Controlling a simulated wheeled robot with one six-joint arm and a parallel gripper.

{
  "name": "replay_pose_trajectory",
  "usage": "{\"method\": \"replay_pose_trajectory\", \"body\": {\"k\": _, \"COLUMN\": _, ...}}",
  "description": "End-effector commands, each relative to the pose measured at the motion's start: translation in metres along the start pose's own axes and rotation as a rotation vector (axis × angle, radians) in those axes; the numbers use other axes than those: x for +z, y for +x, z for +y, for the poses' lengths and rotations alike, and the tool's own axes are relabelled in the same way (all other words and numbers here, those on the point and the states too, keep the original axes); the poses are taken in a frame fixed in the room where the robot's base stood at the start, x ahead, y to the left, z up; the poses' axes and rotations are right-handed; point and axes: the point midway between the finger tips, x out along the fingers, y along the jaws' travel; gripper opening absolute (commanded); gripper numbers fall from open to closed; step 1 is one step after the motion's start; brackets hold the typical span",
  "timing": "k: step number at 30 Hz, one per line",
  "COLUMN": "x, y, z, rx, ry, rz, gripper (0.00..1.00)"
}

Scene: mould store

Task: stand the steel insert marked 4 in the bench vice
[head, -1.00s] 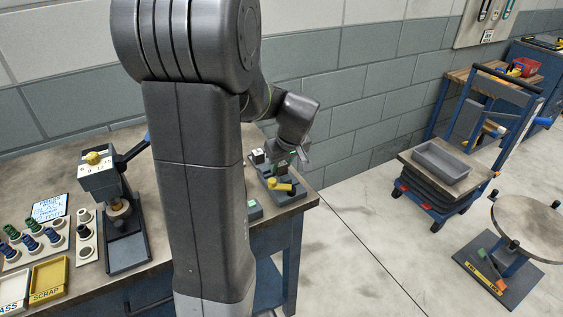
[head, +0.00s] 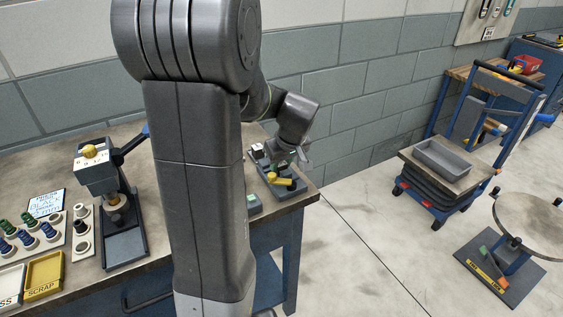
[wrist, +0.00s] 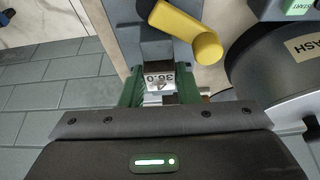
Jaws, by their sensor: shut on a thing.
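My gripper (wrist: 158,92) is shut on a small steel insert (wrist: 156,76), held between its two green-lined fingers in the wrist view. The label on the insert's face looks like 36.0, upside down; I cannot make out a 4. The bench vice (head: 291,187), grey with a yellow handle (head: 279,180), stands at the bench's right end. In the wrist view the yellow handle (wrist: 187,31) lies just beyond the insert, over grey metal. In the head view my gripper (head: 291,157) is above the vice. I cannot tell whether the insert touches it.
A press (head: 126,238) and a tray of coloured pieces (head: 55,241) stand on the bench's left part, with a yellow scrap tray (head: 44,276). A dark round bin with a label (wrist: 275,75) is right in the wrist view. A trolley (head: 467,181) stands across the floor.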

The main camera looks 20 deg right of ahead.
Motion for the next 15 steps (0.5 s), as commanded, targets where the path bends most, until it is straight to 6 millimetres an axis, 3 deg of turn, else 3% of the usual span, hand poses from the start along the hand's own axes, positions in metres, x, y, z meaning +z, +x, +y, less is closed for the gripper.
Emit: {"method": "replay_pose_trajectory", "body": {"k": 15, "x": 0.0022, "y": 0.0058, "z": 0.0001, "rx": 0.001, "ry": 0.000, "rz": 0.001, "gripper": 0.00}}
